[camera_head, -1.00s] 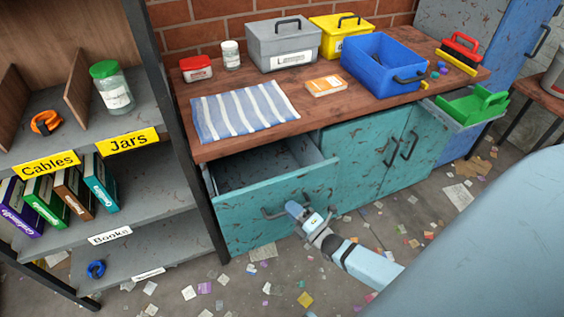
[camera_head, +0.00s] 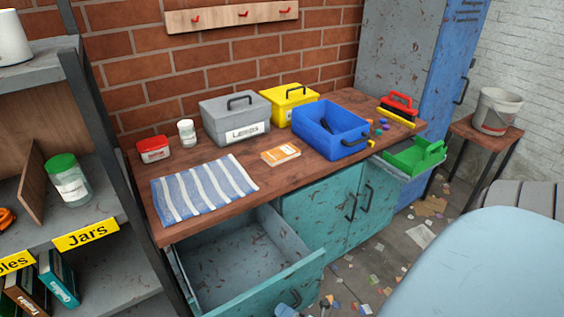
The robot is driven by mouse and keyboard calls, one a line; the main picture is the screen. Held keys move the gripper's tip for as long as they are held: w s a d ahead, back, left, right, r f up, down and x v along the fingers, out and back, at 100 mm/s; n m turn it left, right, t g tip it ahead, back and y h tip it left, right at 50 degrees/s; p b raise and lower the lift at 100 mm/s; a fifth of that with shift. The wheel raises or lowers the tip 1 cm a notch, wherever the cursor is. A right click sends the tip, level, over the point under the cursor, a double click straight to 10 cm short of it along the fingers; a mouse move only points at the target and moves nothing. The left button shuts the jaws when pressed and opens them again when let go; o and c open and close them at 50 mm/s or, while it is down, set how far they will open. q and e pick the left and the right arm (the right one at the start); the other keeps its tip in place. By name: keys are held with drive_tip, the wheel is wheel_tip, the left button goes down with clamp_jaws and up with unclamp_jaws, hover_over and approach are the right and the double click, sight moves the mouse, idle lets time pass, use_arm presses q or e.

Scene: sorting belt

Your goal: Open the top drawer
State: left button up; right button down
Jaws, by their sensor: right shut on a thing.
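The teal, rust-flecked top drawer (camera_head: 305,270) stands well out from under the left part of the wooden workbench. Its grey inside (camera_head: 225,262) shows and looks empty, though its near left part is cut off by the frame. The dark drawer handle (camera_head: 293,297) is at the bottom edge of the head view. My right gripper (camera_head: 286,310) is at this handle, shut on it, and only a small pale-blue part shows. My left gripper is not in view.
On the workbench (camera_head: 300,180) stand a blue crate (camera_head: 322,146), grey toolbox (camera_head: 235,135), yellow toolbox (camera_head: 280,113) and striped cloth (camera_head: 200,187). A shelf rack (camera_head: 100,130) stands close on the drawer's left. Closed cupboard doors (camera_head: 315,212) are on its right. Paper scraps litter the floor.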

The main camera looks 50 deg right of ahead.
drive_tip(key=c, duration=1.1)
unclamp_jaws()
drive_tip(key=shift+c, duration=0.2)
drive_tip(key=v, duration=1.3)
drive_tip(key=shift+s, duration=0.4)
drive_tip(key=shift+d, duration=0.1)
drive_tip(key=shift+s, duration=0.1)
